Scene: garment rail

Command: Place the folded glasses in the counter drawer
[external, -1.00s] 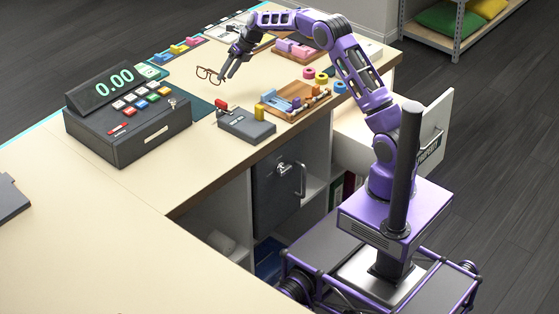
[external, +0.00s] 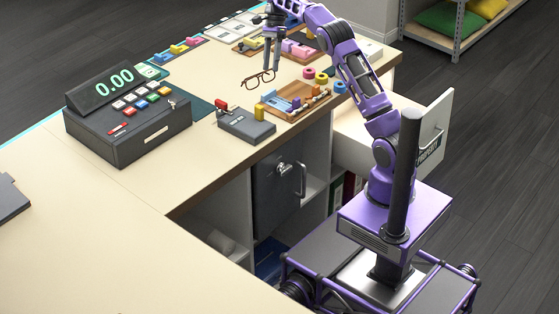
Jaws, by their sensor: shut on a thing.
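The brown-framed glasses (external: 258,79) hang from my gripper (external: 271,69) above the counter, in the external view. My gripper points down and is shut on one end of them. They are left of and slightly behind the wooden tray. The counter drawer (external: 437,131) is pulled open at the right end of the counter, beside my arm. Its inside is partly hidden by my arm.
A wooden tray (external: 325,96) with small items and a grey box (external: 246,127) with a red handle stand near the counter edge. Colored rolls (external: 322,78) lie right of my gripper. A cash register (external: 128,114) stands at left.

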